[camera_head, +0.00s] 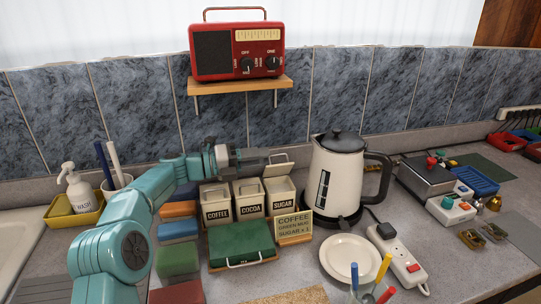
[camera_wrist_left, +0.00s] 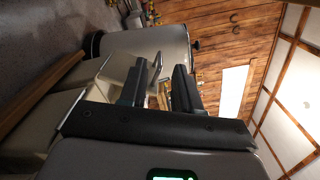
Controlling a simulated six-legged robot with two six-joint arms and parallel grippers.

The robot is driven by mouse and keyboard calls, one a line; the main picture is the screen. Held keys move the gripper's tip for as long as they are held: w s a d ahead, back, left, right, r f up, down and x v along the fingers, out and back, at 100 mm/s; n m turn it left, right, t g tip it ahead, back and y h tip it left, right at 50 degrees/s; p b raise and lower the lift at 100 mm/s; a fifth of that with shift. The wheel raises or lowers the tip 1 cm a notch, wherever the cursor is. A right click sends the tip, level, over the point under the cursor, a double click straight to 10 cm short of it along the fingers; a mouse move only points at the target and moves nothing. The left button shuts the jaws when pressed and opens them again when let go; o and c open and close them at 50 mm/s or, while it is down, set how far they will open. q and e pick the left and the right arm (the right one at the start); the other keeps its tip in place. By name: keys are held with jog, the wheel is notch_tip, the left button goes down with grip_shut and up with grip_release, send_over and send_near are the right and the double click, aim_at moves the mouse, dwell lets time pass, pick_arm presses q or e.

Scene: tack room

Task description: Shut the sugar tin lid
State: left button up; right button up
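The sugar tin (camera_head: 279,196) is a cream square canister labelled SUGAR, at the right end of a row of three tins in the head view. Its lid (camera_head: 282,167) stands raised at the back, tilted up. My left gripper (camera_head: 262,156) is at the lid's left side, above the tins. In the left wrist view its two dark fingers (camera_wrist_left: 160,88) are apart, with a gap between them. A cream panel and a thin metal piece show behind the fingers; I cannot tell whether a finger touches the lid. My right gripper is not in view.
The cocoa tin (camera_head: 250,203) and coffee tin (camera_head: 217,208) stand left of it. A cream kettle (camera_head: 336,180) stands close on the right. A sign card (camera_head: 293,225) and green box (camera_head: 240,242) are in front. A shelf with a red radio (camera_head: 237,50) hangs above.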

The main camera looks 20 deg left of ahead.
aim_at(277, 165)
pick_arm(q)
jog(key=shift+x, duration=1.8)
jog(key=shift+c, duration=0.3)
grip_shut()
jog(key=shift+f, duration=0.1)
